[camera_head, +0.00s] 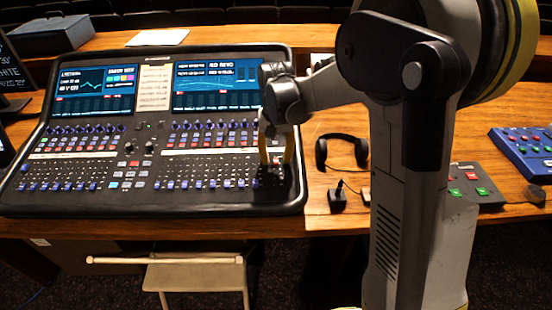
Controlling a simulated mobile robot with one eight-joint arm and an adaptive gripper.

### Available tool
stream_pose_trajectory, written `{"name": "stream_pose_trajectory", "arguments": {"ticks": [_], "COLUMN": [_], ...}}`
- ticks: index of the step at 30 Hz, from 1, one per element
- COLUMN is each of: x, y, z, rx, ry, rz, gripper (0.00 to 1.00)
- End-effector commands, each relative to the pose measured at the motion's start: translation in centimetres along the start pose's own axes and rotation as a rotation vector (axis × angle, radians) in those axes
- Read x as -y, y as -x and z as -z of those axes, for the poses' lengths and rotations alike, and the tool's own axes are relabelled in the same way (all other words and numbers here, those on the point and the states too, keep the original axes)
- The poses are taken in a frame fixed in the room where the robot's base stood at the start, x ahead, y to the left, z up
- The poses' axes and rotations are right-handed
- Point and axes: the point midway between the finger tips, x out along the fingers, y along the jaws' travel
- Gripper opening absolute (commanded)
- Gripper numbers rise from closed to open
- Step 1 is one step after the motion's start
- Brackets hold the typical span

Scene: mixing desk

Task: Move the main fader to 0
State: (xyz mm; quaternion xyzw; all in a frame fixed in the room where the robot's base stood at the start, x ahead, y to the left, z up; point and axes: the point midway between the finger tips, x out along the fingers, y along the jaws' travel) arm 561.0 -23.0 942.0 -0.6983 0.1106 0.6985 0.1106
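The mixing desk (100,206) is a wide black console on the wooden table, with two blue screens, rows of knobs and several blue-capped faders. My gripper (276,164) points down at the desk's lower right end, beside the rightmost visible faders. Its two yellow-sided fingers reach close to the panel there. I cannot tell whether the fingertips touch anything or are closed on a fader cap.
Black headphones (342,150) lie on the table right of the desk. A grey box with red and green buttons (472,186) and a blue device (524,150) are farther right. A chair (196,272) stands in front. My arm hides part of the table.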

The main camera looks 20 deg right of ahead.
Motion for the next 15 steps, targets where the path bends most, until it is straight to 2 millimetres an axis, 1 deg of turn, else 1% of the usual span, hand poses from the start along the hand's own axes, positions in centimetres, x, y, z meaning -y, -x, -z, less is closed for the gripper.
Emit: {"name": "stream_pose_trajectory", "arguments": {"ticks": [5,9,12,15], "x": [0.0,0.0,0.0,0.0], "y": [3.3,6.5,8.6,10.1], "z": [0.0,0.0,-0.1,0.0], "rx": [0.0,0.0,0.0,0.0], "ry": [0.0,0.0,0.0,0.0], "rz": [0.0,0.0,0.0,0.0], "gripper": [0.35,0.35,0.35,0.35]}}
